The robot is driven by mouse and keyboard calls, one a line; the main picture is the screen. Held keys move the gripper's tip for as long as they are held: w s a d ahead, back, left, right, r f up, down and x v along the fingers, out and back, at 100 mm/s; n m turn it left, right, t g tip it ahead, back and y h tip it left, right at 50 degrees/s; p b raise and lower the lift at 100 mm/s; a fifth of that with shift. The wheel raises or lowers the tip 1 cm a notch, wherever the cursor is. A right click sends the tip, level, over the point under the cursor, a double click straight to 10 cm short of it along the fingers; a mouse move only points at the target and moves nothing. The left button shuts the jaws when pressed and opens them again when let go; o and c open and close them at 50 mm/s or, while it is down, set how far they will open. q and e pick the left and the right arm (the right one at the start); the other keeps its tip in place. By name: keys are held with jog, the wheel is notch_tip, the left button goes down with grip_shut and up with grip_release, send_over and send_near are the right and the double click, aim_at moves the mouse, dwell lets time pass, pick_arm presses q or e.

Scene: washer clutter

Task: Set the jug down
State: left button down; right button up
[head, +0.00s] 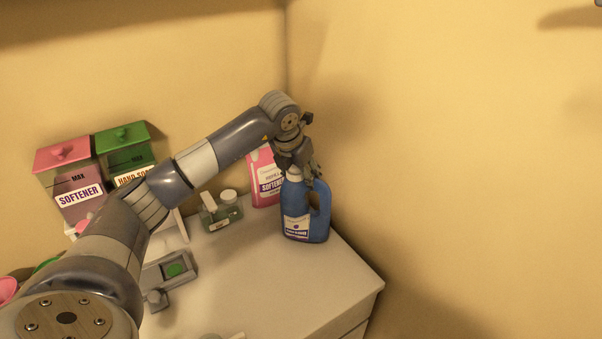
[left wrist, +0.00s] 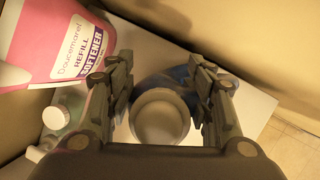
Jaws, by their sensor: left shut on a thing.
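The blue jug (head: 301,225) with a white label and a pale cap stands upright at the right part of the white countertop (head: 262,280), near its right edge. In the head view its base looks to be at the counter surface; I cannot tell whether it touches. My left gripper (head: 296,165) comes down from above and is shut on the jug's top. In the left wrist view the pale round cap (left wrist: 160,117) sits between the two fingers of the gripper (left wrist: 160,100), with blue of the jug behind it. My right gripper is not in view.
A pink softener refill (head: 264,180) stands just left of the jug, close to it. A small green bottle (head: 222,213) is further left. A grey tray (head: 165,278) lies at the front left.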

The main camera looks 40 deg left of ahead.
aim_at(293, 169)
pick_arm(q)
jog(key=shift+w, duration=0.1)
jog(key=c, duration=0.7)
grip_release()
jog(key=shift+f, duration=0.15)
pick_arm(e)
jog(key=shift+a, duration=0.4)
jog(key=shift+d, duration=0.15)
pick_arm(q)
jog(key=shift+s+r, duration=0.3)
jog(key=shift+r, duration=0.2)
jog(key=b+v, duration=0.2)
jog(key=v, duration=0.8)
jog(key=shift+s+d+r+b, duration=0.1)
jog(key=shift+r+b, duration=0.05)
jog(key=shift+b, duration=0.15)
jog(key=shift+s+r, duration=0.15)
jog(key=shift+r, duration=0.15)
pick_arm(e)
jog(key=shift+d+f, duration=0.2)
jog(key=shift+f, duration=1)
